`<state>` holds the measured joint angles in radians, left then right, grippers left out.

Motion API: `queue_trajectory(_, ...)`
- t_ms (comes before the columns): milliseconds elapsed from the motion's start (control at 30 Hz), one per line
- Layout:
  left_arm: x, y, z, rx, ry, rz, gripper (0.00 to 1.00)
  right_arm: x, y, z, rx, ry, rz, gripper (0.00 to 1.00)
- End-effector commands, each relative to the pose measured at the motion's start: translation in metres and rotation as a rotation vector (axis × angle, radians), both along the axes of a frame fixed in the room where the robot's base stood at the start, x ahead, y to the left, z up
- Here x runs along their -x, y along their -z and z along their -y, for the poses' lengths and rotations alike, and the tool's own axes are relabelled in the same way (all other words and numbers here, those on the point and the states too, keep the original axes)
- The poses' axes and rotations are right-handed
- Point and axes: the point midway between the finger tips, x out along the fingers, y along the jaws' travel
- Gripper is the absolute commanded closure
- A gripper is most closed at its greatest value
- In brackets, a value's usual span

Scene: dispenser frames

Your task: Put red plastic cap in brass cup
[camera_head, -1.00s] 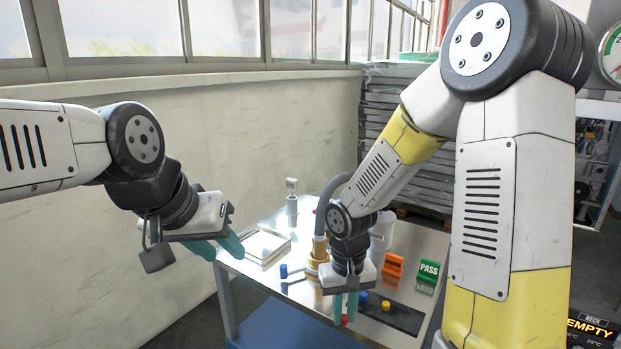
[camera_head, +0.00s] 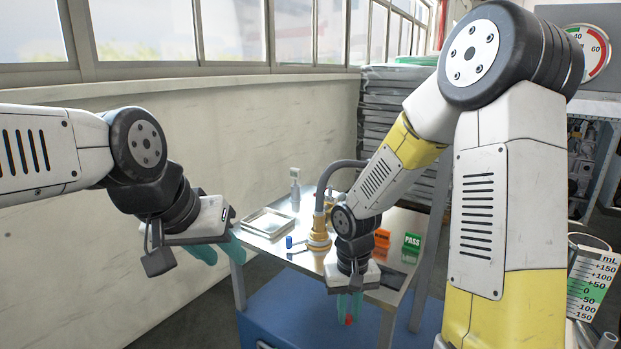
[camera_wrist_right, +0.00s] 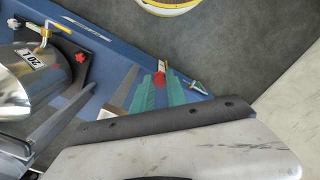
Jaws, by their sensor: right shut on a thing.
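My right gripper (camera_head: 349,318) is shut on the red plastic cap (camera_head: 349,320), which shows low between the green fingertips, in front of the table's near edge. In the right wrist view the red cap (camera_wrist_right: 158,78) sits at the tips of the green fingers. I cannot make out a brass cup for certain; a brass-coloured fitting (camera_head: 319,238) with a grey hose stands on the table, left of my right wrist. My left gripper (camera_head: 218,249) is open and empty, left of the table, with its green fingers apart.
On the metal table (camera_head: 284,250) are a tray (camera_head: 268,222), a blue cap (camera_head: 289,242), an orange block (camera_head: 382,238) and a green PASS block (camera_head: 411,243). A steel 20 L vessel (camera_wrist_right: 25,85) shows in the wrist view.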

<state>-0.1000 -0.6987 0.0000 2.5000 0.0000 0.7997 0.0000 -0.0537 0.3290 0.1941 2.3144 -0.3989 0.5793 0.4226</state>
Motion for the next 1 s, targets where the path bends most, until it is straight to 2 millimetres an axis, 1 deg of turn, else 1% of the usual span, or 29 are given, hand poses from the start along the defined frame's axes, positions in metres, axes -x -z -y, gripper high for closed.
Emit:
queue_trajectory(167,0.000,0.000,0.000,0.000,0.000,0.001,0.64,-0.025,0.009,0.015,-0.003,0.044,-0.001,1.00)
queue_trajectory(400,0.000,0.000,0.000,0.000,0.000,0.001,0.64,-0.063,0.026,0.045,-0.001,0.115,-0.001,1.00)
queue_trajectory(533,0.000,0.000,0.000,0.000,0.000,0.001,0.64,-0.078,0.035,0.061,0.002,0.145,0.001,1.00)
queue_trajectory(600,0.000,0.000,0.000,0.000,0.000,0.001,0.64,-0.083,0.038,0.066,0.003,0.154,0.000,1.00)
queue_trajectory(700,0.000,0.000,0.000,0.000,0.000,0.001,0.64,-0.086,0.039,0.069,0.005,0.158,0.001,1.00)
queue_trajectory(1000,0.000,0.000,0.000,0.000,0.000,0.001,0.64,-0.086,0.039,0.069,0.004,0.159,0.002,1.00)
